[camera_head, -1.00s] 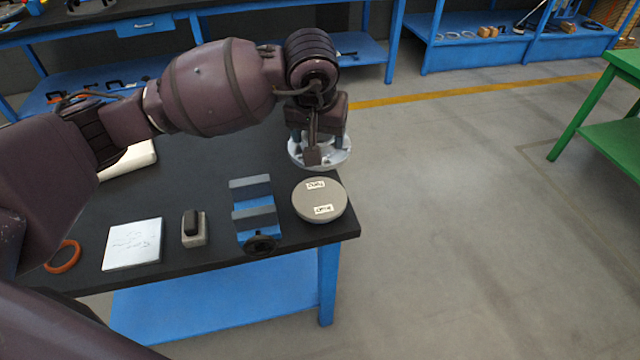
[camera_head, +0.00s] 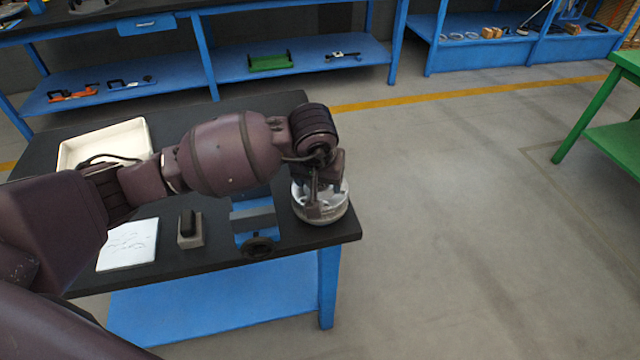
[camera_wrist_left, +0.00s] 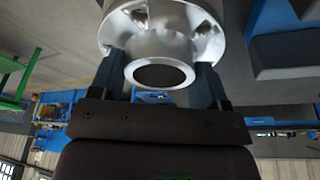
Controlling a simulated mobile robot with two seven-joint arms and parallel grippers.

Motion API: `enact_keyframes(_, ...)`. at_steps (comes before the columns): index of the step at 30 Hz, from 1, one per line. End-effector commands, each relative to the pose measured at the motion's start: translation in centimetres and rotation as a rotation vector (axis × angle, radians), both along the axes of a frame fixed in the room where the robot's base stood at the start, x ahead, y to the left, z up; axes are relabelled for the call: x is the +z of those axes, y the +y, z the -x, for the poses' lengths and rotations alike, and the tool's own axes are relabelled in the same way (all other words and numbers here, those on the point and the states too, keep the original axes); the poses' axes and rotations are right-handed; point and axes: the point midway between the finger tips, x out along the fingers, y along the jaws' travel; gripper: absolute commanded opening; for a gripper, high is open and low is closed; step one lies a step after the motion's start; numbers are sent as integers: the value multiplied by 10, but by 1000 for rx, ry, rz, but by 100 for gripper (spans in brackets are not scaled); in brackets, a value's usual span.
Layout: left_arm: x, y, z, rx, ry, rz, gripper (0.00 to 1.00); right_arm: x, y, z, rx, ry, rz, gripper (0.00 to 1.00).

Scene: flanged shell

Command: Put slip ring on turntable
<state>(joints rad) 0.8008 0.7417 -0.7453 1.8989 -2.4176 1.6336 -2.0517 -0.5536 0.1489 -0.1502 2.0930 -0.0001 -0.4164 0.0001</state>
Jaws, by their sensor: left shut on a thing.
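The slip ring (camera_head: 342,191) is a silvery flanged shell with a round hub. My left gripper (camera_head: 322,196) is shut on it; in the wrist view the two fingers of the left gripper (camera_wrist_left: 164,82) stand on either side of the hub of the slip ring (camera_wrist_left: 160,45). The turntable (camera_head: 325,221), a grey round disc near the table's right front corner, is directly below the slip ring and mostly covered by it and the gripper. I cannot tell whether the two touch. My right gripper is not in view.
On the black table (camera_head: 290,237) a blue-and-grey stand (camera_head: 254,219) is just left of the turntable. Further left are a small grey block with a black top (camera_head: 190,230), a white sheet (camera_head: 127,246) and a cream tray (camera_head: 137,132). Right of the table is open floor.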

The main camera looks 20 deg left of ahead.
Motion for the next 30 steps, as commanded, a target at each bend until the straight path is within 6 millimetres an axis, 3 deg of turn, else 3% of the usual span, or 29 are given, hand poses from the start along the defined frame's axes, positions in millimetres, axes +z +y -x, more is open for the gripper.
enact_keyframes(4, -15, 0, -1, 2, -1, 1, 11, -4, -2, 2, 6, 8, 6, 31)
enact_keyframes(16, -17, 0, -1, 0, -4, 1, 11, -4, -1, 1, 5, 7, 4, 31)
enact_keyframes(17, -19, 0, 0, 0, 0, -1, 71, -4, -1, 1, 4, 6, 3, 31)
enact_keyframes(18, -19, 0, 0, 1, -1, -1, 77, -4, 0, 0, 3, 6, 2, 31)
enact_keyframes(22, -19, 0, 0, 1, -1, 0, 95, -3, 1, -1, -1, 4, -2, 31)
enact_keyframes(30, -18, 0, 0, 1, 0, 0, 95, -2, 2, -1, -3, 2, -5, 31)
